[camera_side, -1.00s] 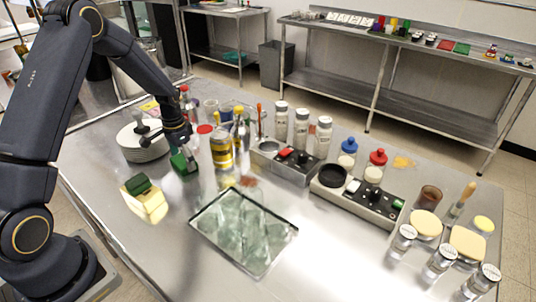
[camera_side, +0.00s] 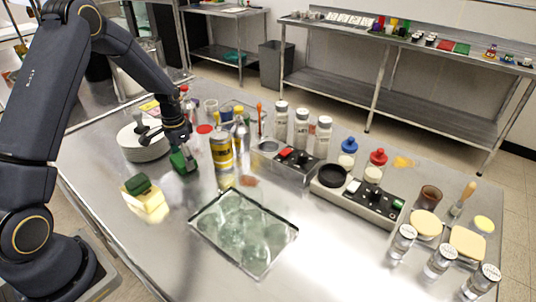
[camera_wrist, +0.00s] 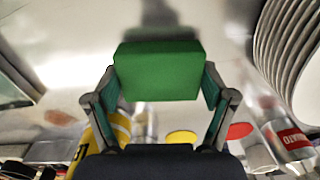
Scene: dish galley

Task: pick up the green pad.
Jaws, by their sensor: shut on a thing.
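The green pad (camera_wrist: 160,72) is between the two fingers of my gripper (camera_wrist: 160,100) in the wrist view, touched on both sides. In the side view the pad (camera_side: 183,162) hangs below my gripper (camera_side: 180,148), at or just above the steel counter; I cannot tell whether it touches. My gripper is shut on it. A second dark green block (camera_side: 138,183) lies on a yellow sponge-like block (camera_side: 148,203) to the left and nearer the camera.
A plate stack (camera_side: 145,145) stands close left of my gripper. A yellow-banded can (camera_side: 221,152) and bottles stand close right. A clear glassware tray (camera_side: 280,232) lies in front. Counter between the yellow block and tray is clear.

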